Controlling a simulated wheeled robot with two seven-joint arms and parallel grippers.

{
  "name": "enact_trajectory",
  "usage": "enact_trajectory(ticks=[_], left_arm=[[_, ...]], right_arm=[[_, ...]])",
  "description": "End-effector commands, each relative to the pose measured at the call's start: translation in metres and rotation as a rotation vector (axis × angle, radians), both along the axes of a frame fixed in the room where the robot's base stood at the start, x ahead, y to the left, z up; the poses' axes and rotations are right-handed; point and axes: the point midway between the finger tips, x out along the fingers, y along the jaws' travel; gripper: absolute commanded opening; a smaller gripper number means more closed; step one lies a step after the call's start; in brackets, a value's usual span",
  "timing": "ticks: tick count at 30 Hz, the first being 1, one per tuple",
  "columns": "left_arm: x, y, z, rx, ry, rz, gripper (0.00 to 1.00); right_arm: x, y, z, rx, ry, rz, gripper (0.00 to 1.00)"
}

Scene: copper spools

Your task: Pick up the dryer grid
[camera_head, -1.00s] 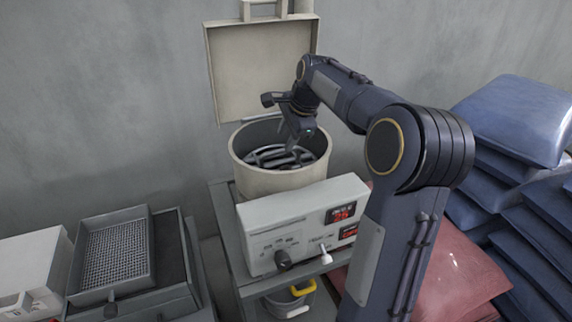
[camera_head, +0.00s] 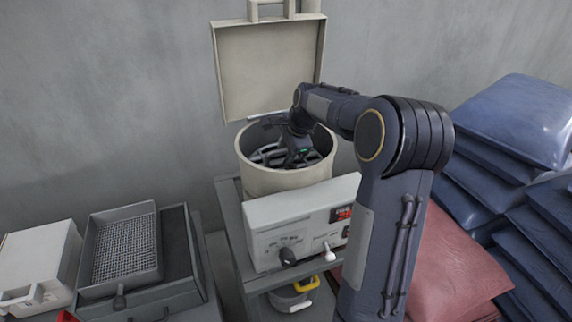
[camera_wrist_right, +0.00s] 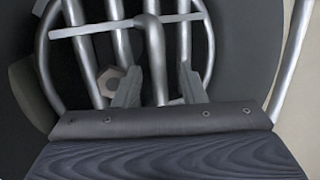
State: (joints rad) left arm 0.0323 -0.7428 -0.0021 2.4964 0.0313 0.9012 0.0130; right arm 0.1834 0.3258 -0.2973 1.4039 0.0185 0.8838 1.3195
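The dryer grid (camera_head: 265,154), a round rack of grey metal bars, sits inside the round beige dryer drum (camera_head: 262,180). In the right wrist view the grid's bars and crossbar (camera_wrist_right: 120,20) fill the upper middle. My right gripper (camera_head: 296,158) reaches down inside the drum at the grid and partly hides it. In the wrist view its two fingers (camera_wrist_right: 158,80) are apart, one on each side of the middle bar. I cannot tell whether they touch it. My left gripper is not in view.
The dryer's square lid (camera_head: 268,70) stands open behind the drum. A control box (camera_head: 290,228) is in front. A tray with a mesh bottom (camera_head: 125,247) lies at the left beside a white box (camera_head: 38,262). Blue sacks (camera_head: 515,120) and a red sack (camera_head: 460,270) are at the right.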

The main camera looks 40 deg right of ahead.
Motion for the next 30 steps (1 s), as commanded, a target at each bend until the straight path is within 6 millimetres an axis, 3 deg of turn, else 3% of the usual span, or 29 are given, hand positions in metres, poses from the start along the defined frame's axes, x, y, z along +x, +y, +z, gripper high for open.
enact_trajectory(ticks=[6, 15, 30], left_arm=[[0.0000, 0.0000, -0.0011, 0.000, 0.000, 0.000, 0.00], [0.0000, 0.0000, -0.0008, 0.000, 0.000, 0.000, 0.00], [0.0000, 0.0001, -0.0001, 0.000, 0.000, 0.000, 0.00]], right_arm=[[0.0000, 0.0001, -0.0036, 0.000, 0.000, 0.001, 0.37], [0.0000, 0.0002, -0.0032, 0.000, 0.001, 0.000, 0.00], [0.0004, 0.0001, -0.0005, 0.000, -0.002, 0.000, 0.00]])
